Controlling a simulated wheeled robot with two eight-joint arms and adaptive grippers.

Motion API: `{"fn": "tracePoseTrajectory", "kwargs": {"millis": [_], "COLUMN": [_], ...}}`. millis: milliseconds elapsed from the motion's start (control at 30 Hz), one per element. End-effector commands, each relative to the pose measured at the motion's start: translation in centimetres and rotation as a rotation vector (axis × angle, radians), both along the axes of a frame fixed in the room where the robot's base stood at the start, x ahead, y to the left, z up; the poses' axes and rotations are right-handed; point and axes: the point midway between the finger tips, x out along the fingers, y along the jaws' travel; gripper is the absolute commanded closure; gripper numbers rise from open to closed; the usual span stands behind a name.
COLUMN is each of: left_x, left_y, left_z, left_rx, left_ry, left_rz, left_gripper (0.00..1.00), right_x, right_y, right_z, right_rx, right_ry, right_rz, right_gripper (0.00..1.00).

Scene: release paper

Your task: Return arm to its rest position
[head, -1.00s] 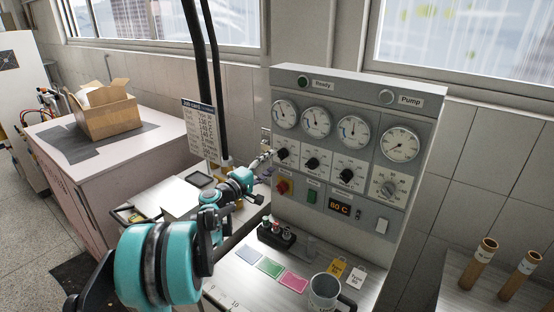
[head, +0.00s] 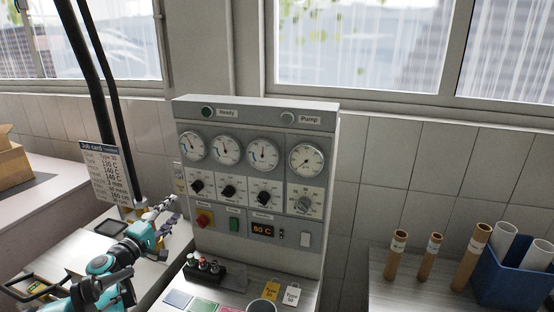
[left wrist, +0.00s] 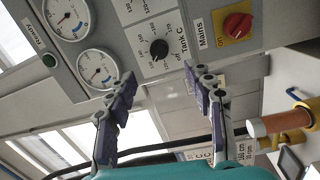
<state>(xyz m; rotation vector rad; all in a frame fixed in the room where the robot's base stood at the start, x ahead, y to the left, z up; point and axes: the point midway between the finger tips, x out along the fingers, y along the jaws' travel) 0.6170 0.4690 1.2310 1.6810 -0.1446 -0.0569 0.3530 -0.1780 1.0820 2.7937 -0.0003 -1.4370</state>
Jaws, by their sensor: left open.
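My left gripper (head: 168,212) is open and empty beside the lower left edge of the grey control panel (head: 330,150). In the left wrist view its two purple-padded fingers stand apart (left wrist: 159,75), with nothing between them. Beyond the fingers that view shows the panel face with a black Tank C knob (left wrist: 159,49) and the red Mains switch (left wrist: 237,26). My left arm comes up from the bottom left of the head view. My right gripper is not in view.
A job card (head: 102,172) stands left of the panel. A bottle rack (head: 212,276) and coloured squares lie on the bench before it. Cardboard tubes (head: 434,256) and a blue bin (head: 512,283) stand at right.

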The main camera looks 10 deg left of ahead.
Motion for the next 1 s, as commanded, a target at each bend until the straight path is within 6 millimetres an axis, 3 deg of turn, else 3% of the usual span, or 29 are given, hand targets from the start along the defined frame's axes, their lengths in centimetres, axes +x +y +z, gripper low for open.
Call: {"fn": "tracePoseTrajectory", "kwargs": {"millis": [67, 133, 267, 300, 400, 533, 633, 800, 1000], "left_x": [0.1, 0.0, -1.3, -2.3, -5.7, -11.5, -16.3, -22.8, -26.1], "left_y": [-1.3, -3.8, -12.1, -15.0, -21.2, -26.8, -29.3, -30.1, -29.3], "left_z": [-0.1, -0.6, -2.5, -3.5, -6.1, -9.9, -12.9, -16.8, -18.6], "left_rx": [0.016, 0.055, 0.206, 0.269, 0.441, 0.68, 0.877, 1.177, 1.371], "left_ry": [0.018, 0.058, 0.195, 0.246, 0.367, 0.5, 0.584, 0.672, 0.71], "left_rz": [-0.017, -0.05, -0.16, -0.201, -0.297, -0.408, -0.475, -0.54, -0.557], "left_gripper": [0.48, 0.48, 0.48, 0.48, 0.48, 0.48, 0.48, 0.48, 0.48], "right_x": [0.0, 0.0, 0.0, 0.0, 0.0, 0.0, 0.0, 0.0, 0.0], "right_y": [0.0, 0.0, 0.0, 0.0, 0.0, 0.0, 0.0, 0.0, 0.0], "right_z": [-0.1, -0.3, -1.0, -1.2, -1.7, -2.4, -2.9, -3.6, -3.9], "right_rx": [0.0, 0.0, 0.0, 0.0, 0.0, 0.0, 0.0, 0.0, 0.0], "right_ry": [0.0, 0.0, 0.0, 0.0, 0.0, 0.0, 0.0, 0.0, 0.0], "right_rz": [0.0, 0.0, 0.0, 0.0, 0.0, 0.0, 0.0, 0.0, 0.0], "right_gripper": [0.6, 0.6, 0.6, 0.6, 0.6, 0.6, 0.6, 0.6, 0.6]}}
